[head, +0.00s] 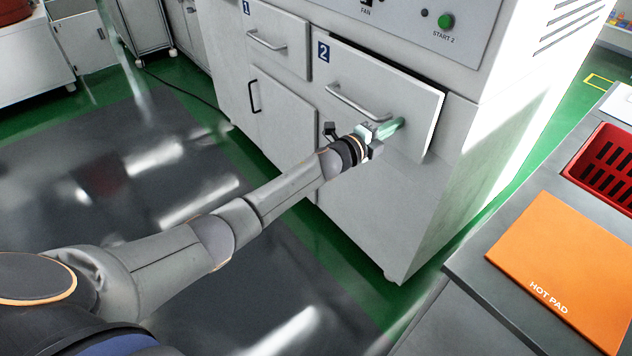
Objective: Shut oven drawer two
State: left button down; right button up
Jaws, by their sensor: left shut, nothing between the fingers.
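The oven (455,140) is a white cabinet with a control panel along its top. Drawer two (418,105), marked with a blue "2" label, stands out a little from the oven's front. Its front has a horizontal metal bar handle (358,102). My left gripper (398,127) is shut and empty, with its greenish fingertips at the drawer front, just right of and below the handle. I cannot tell for sure whether they touch it. Drawer one (285,42), marked "1", is to the left and looks flush. My right gripper is not in view.
A grey counter (470,262) at the right holds an orange hot pad (575,265) and a red crate (600,165). A door with a black handle (254,96) sits under drawer one. Floor to the left of the oven is open.

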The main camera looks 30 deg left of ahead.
pick_arm(q)
jog(key=shift+r+b+x, duration=0.15)
jog(key=shift+b+x, duration=0.35)
jog(key=shift+x, duration=0.3)
jog(key=shift+r+b+x, duration=0.15)
jog(key=shift+b+x, duration=0.3)
jog(key=shift+x, duration=0.3)
jog(key=shift+r, duration=0.1)
